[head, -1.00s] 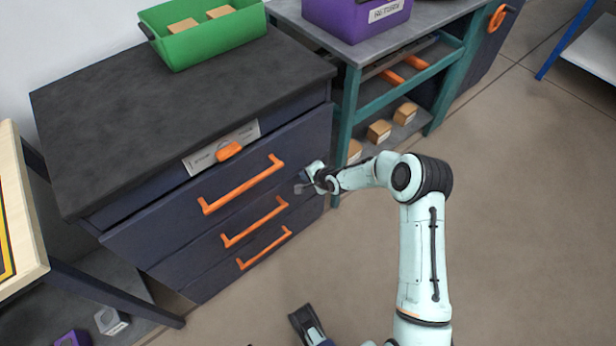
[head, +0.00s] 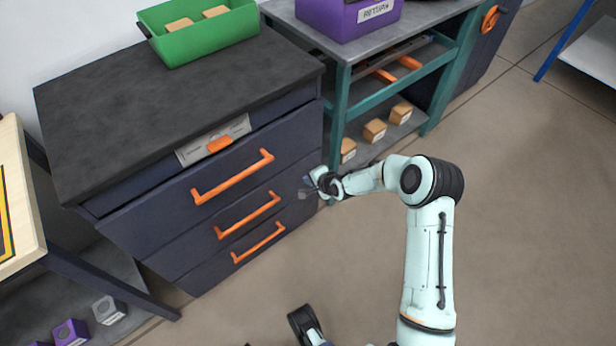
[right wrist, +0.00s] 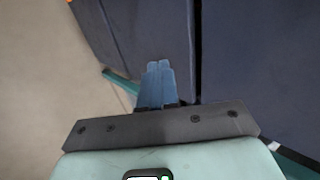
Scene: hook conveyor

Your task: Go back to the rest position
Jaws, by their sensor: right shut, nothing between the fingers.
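My right gripper (head: 306,190) is near the right front edge of the dark drawer cabinet (head: 120,235), to the right of its orange handles. In the right wrist view its two blue fingers (right wrist: 159,68) are together with nothing between them, in front of dark panels. I cannot tell the exact gap between the fingers and the cabinet. My right arm reaches in from the lower right. A dark part of mine shows at the bottom middle of the head view; my left gripper cannot be made out.
The cabinet has several orange handles (head: 233,177). A green bin (head: 205,40) with blocks stands on top. A teal-framed shelf (head: 338,95) holds a purple bin (head: 330,20) and small boxes (head: 375,130). A pale table edge (head: 25,200) is at left. The floor at right is clear.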

